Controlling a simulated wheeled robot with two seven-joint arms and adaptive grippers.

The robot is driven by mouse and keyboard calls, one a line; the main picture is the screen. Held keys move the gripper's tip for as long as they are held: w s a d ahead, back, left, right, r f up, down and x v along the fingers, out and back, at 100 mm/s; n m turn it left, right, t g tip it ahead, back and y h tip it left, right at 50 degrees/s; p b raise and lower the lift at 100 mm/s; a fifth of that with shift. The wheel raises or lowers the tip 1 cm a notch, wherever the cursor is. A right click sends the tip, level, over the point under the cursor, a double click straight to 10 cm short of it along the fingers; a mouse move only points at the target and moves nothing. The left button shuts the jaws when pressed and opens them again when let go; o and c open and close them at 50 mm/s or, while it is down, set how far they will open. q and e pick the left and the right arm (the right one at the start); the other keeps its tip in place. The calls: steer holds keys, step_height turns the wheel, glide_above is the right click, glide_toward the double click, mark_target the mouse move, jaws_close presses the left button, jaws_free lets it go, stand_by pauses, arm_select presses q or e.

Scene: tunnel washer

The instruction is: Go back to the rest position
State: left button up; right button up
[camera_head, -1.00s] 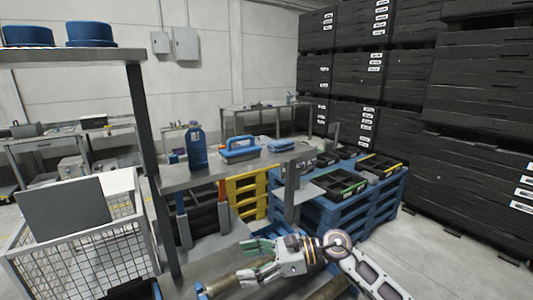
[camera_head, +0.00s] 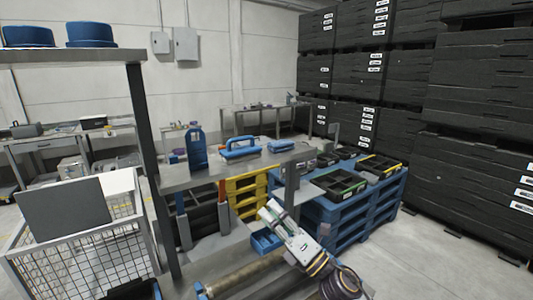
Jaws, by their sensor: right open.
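My right gripper (camera_head: 270,210) is in front of the grey shelf, its arm coming in from the bottom right and its fingers pointing up and to the left. It is open, and I see nothing held in it. It is above and beside a small blue bin (camera_head: 264,243), partly covering the view of it. My left gripper is not in view.
A grey shelf (camera_head: 215,174) holds a blue-handled tool (camera_head: 240,150) and a blue upright item (camera_head: 196,148). Blue pallets (camera_head: 345,222) carry black trays behind my gripper. A wire cage (camera_head: 75,250) stands at left. Floor at right (camera_head: 440,255) is clear.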

steer(key=w+d+f+m+t+h, duration=0.1)
steer(key=d+f+m+h, duration=0.6)
steer(key=m, duration=0.4)
steer(key=d+f+m+t+h, duration=0.1)
steer(key=d+f+m+h, duration=0.5)
steer(key=d+m+h, duration=0.3)
steer(key=s+d+f+m+g+h, duration=0.2)
steer(key=s+d+f+m+g, duration=0.15)
steer(key=f+m, duration=0.3)
steer(key=s+d+f+m+g+y, duration=0.1)
steer(key=s+f+m+g, duration=0.2)
steer(key=s+f+g, duration=0.55)
steer(key=s+f+m+g, duration=0.25)
steer(key=s+f, duration=0.25)
steer(key=s, duration=0.8)
step_height(320, 180, down, 33)
steer(key=s+d, duration=0.2)
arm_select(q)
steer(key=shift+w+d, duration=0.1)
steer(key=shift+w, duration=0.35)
arm_select(e)
steer(key=s+d+f, duration=0.3)
steer(key=s+f, duration=0.7)
steer(key=s+d+f+g, duration=0.1)
steer(key=s+d+f, duration=0.3)
steer(key=s+f, duration=0.6)
steer(key=shift+s, duration=0.5)
